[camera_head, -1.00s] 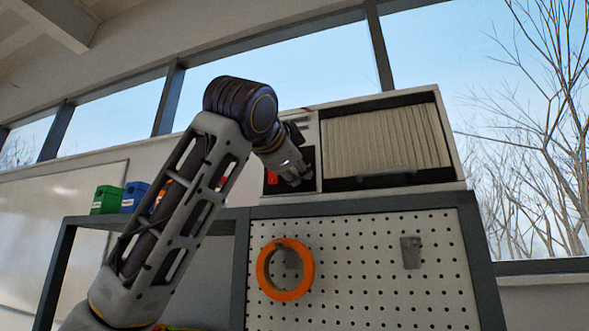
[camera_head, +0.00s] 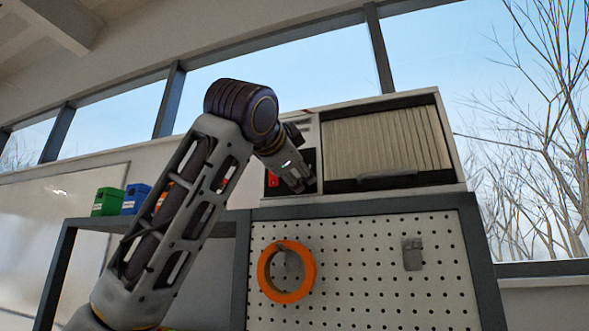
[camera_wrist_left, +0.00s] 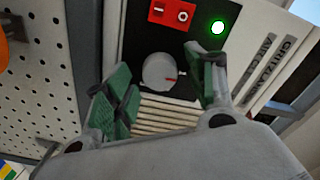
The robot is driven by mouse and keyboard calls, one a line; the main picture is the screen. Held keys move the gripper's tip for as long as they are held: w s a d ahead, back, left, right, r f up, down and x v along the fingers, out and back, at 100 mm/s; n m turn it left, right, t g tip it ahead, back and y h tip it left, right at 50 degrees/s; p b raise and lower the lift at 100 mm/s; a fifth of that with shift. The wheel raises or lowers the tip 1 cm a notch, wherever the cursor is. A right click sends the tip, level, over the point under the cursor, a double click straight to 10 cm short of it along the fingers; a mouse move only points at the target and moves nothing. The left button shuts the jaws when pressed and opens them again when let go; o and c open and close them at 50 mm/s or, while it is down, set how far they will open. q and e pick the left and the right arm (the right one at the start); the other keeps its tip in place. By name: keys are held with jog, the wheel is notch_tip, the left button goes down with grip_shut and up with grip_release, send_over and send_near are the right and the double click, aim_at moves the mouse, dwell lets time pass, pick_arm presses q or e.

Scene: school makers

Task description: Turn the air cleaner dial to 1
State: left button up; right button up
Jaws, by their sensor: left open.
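The air cleaner (camera_head: 388,148) is a pale box with a pleated filter front on top of the workbench shelf. The pointer faces right in that picture. My left gripper (camera_wrist_left: 160,84) is open, with one green-padded finger on each side of the dial. I cannot tell whether either finger touches it. In the head view my left gripper (camera_head: 302,180) covers the dial. My right gripper is not in view.
A red switch block (camera_wrist_left: 172,12) and a lit green lamp (camera_wrist_left: 217,27) sit on the panel near the dial. Below the air cleaner hang an orange tape ring (camera_head: 286,271) and a pegboard (camera_head: 365,265). Green (camera_head: 107,201) and blue (camera_head: 134,198) bins stand to the left.

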pick_arm(q)
jog(key=v, duration=1.2)
dwell(0.3)
dwell(0.6)
